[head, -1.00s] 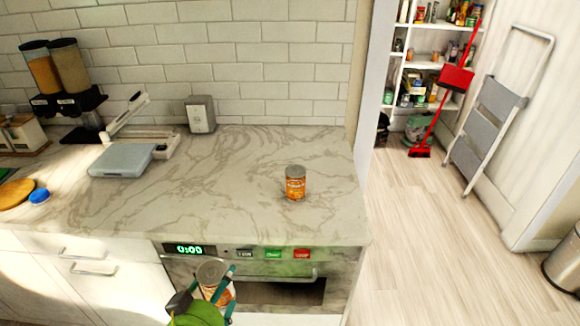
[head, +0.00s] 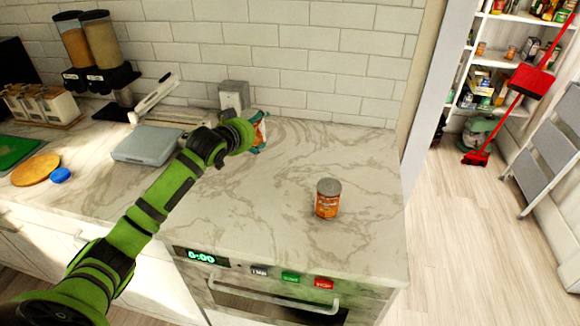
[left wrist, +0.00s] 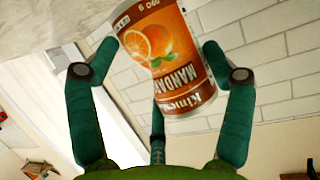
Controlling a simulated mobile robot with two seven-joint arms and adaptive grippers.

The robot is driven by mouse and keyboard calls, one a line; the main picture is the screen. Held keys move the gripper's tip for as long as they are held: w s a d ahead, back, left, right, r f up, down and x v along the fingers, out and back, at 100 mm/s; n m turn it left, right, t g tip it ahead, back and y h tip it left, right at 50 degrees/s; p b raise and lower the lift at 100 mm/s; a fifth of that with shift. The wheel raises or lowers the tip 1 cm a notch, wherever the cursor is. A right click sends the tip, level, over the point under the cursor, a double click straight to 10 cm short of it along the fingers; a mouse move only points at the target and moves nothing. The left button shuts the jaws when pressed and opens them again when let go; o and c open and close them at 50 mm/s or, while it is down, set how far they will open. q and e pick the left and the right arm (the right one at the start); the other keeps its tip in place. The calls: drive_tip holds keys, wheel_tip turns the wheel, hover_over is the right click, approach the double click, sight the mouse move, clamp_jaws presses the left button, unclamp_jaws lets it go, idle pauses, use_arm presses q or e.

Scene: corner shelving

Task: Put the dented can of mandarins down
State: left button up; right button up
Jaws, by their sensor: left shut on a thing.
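My left gripper (head: 258,133) is over the back of the marble counter (head: 290,165), near the tiled wall, in the head view. It is shut on a can of mandarins (left wrist: 165,55), whose orange label appears upside down in the left wrist view. The teal fingers flank the can. In the head view the held can (head: 263,130) is partly hidden by the gripper. Another orange-labelled can (head: 327,198) stands upright on the counter's right part. My right gripper is out of view.
A grey box (head: 233,95) stands by the wall just behind the gripper. A flat grey scale-like device (head: 147,145) lies left of my arm. The counter between the gripper and the standing can is clear, as is its right back corner.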

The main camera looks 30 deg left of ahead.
use_arm(q)
drive_tip(key=shift+s+d+f+p, duration=0.8)
drive_tip(key=shift+s+d+f, duration=0.15)
drive_tip(key=shift+s+f, duration=0.8)
drive_tip(key=shift+s+d+f+p, duration=0.8)
drive_tip(key=shift+s+d+f, duration=0.15)
drive_tip(key=shift+s+f, duration=0.75)
drive_tip(key=shift+s+d+f+p, duration=0.8)
drive_tip(key=shift+s+d+f, duration=0.15)
drive_tip(key=shift+s+f, duration=0.8)
drive_tip(key=o, duration=1.3)
drive_tip(key=shift+f, duration=0.1)
drive_tip(key=shift+o, duration=0.2)
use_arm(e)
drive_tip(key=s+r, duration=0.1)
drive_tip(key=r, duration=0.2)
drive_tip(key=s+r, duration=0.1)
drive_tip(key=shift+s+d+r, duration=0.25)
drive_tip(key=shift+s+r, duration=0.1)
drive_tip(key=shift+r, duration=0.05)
use_arm(q)
drive_tip(key=b+v, duration=0.1)
drive_tip(key=v, duration=1.1)
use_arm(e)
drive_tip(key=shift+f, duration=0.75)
